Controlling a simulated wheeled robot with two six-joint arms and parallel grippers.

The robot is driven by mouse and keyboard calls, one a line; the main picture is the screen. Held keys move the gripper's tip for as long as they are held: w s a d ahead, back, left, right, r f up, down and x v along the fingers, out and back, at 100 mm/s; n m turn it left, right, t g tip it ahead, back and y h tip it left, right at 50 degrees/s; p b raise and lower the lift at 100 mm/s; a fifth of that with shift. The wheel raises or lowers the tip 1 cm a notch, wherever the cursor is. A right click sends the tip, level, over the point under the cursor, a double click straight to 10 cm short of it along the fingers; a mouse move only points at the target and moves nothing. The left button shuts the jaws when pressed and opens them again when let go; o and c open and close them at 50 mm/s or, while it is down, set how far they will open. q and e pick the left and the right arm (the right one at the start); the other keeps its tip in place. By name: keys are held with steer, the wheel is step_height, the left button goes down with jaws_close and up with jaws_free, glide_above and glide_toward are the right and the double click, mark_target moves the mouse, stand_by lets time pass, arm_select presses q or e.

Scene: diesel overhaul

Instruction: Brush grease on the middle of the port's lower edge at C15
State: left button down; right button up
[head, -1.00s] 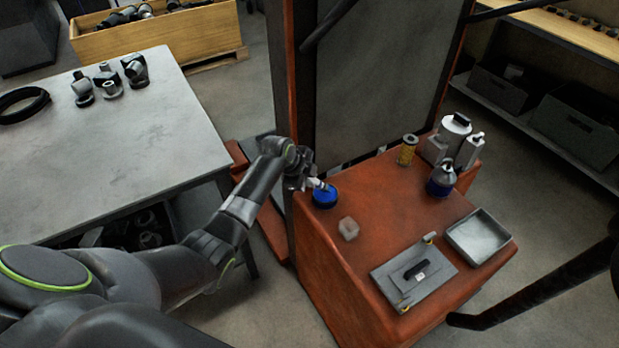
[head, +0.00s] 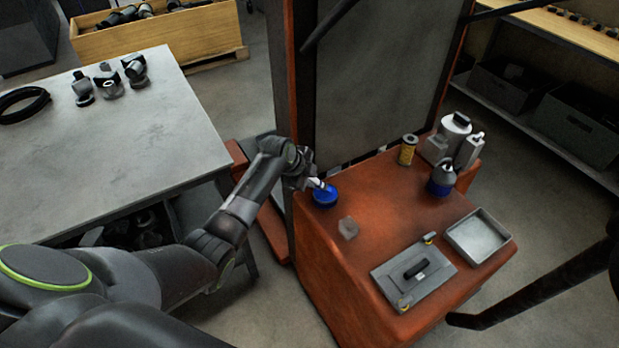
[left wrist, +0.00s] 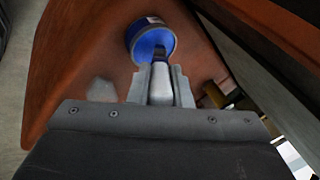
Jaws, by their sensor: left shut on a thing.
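My left gripper (head: 310,182) is shut on a slim brush with a pale handle (left wrist: 161,88). The brush's dark head (left wrist: 159,53) is over or in the blue tin (head: 325,197), which also shows in the left wrist view (left wrist: 150,38). I cannot tell how deep the brush head sits. The tin stands on the orange-brown top (head: 385,215), near its left edge. I cannot make out a port or a C15 mark in either view. My right gripper is not in view.
A small pale block (head: 348,228) lies just in front of the tin. A grey plate with a black handle (head: 413,271), a metal tray (head: 478,237), a yellow can (head: 407,150) and a blue bottle (head: 441,180) share the top. A grey table (head: 110,150) stands at left.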

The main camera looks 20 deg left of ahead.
arm_select(q)
steer(key=shift+r+p, duration=3.3)
steer(key=shift+r, duration=0.25)
steer(key=shift+f, duration=0.1)
